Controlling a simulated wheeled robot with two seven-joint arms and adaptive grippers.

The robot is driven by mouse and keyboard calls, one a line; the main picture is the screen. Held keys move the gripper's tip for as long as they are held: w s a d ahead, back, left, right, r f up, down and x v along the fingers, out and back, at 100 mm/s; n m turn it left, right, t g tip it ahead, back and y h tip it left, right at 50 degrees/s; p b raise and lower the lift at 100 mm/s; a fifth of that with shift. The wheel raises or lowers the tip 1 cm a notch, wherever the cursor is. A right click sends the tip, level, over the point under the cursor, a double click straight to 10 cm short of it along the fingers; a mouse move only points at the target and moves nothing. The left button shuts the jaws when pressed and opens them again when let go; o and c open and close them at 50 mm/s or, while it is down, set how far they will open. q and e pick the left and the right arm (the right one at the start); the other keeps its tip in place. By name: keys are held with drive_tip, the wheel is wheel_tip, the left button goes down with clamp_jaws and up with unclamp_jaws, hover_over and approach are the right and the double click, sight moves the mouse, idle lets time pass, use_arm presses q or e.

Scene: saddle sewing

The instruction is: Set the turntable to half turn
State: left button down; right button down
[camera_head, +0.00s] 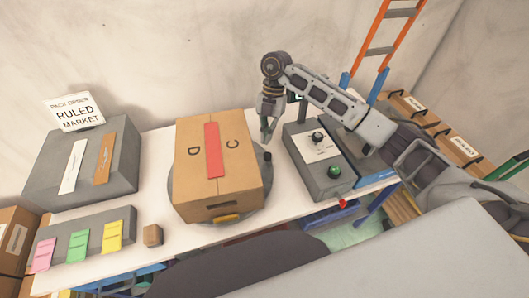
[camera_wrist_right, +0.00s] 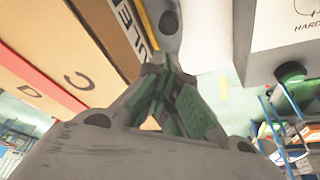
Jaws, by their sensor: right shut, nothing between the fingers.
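The turntable (camera_head: 258,196) is a round grey disc on the white table, mostly hidden under a cardboard box (camera_head: 240,178). The box has a red strip and the letters D and C on top. A small dark knob (camera_head: 267,156) stands at the turntable's right rim; it also shows at the top of the wrist view (camera_wrist_right: 168,21). My right gripper (camera_head: 266,134) points down beside the box, close to the knob, shut and empty. In the wrist view its green-padded fingertips (camera_wrist_right: 158,65) meet just short of the knob; contact cannot be told. My left gripper is out of view.
A grey control box (camera_head: 323,178) with a dial and green button stands to the right, close to my right gripper. Left are a grey stand (camera_head: 92,182) with a sign, coloured cards (camera_head: 79,245) and a small brown block (camera_head: 153,235). An orange ladder (camera_head: 375,40) stands behind.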

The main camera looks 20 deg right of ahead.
drive_tip(key=p, duration=0.2)
hover_over(264, 171)
drive_tip(key=shift+w+f, duration=0.1)
drive_tip(key=shift+f, duration=4.55)
